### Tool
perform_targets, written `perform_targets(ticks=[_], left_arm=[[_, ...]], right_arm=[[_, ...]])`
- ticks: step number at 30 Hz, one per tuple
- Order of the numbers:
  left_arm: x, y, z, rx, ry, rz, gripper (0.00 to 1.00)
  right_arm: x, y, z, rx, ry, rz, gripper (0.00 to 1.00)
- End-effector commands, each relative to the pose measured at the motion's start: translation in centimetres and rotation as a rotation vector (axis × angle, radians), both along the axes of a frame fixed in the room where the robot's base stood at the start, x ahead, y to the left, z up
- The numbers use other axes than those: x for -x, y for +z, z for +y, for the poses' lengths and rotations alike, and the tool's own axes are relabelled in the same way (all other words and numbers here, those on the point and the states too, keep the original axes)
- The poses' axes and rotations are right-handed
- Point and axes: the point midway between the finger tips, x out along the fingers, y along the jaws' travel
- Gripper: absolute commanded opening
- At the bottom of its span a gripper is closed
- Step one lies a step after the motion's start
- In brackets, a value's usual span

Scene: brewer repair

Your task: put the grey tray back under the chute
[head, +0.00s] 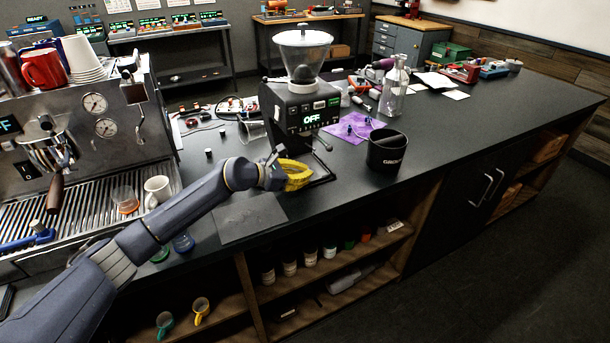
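The black grinder (285,112) with a clear hopper and an "OFF" display stands mid-counter. A thin black frame (326,165) reaches out from its foot. My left gripper (282,172) is low in front of the grinder, next to this frame. A yellow curved piece (297,178) shows at the gripper's end; I cannot tell whether the fingers hold it. A flat dark grey rectangle (250,218) lies on the counter below my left forearm, near the front edge; I cannot tell whether it is the tray or a mat. My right gripper is out of view.
A black bin (388,152) stands right of the grinder. A purple cloth (352,130) with small parts and a glass bottle (394,88) are behind it. The espresso machine (85,125) with a white cup (157,191) is at left. The counter's right half (490,105) is largely clear.

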Motion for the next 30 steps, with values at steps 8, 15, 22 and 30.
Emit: perform_targets(ticks=[8,15,22,30], left_arm=[[0.0,-0.1,0.0,0.0,0.0,0.0,0.0],[0.0,-0.2,0.0,0.0,-0.001,0.0,0.21],[0.0,-0.2,0.0,0.0,-0.001,0.0,0.27],[0.6,0.5,1.1,-0.001,0.001,-0.001,0.27]], right_arm=[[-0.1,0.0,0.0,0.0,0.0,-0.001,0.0],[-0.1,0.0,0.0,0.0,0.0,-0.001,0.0],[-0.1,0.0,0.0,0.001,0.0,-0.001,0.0],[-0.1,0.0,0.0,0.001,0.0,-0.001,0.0]])
